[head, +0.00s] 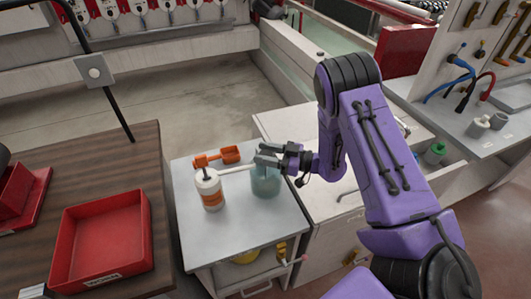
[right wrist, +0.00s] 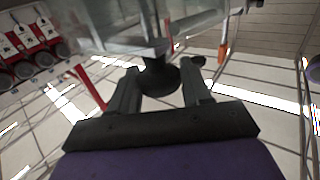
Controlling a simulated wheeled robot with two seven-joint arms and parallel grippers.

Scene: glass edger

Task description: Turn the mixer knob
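A teal, see-through container (head: 266,182) stands on a small grey cart top. My right gripper (head: 268,155) is at the upper part of this container, with its fingers pointing left. In the right wrist view its two fingers (right wrist: 160,88) are apart, one on each side of a dark round knob (right wrist: 160,76). The knob sits close to a pale see-through body (right wrist: 140,25). I cannot tell whether the fingers touch the knob. In the head view the knob is not clearly visible. My left gripper is not in view.
A white bottle with an orange label (head: 209,188) stands just left of the container. An orange tool (head: 229,155) lies behind it. The grey cart top (head: 228,228) is clear in front. A red tray (head: 103,240) sits on a brown table at left.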

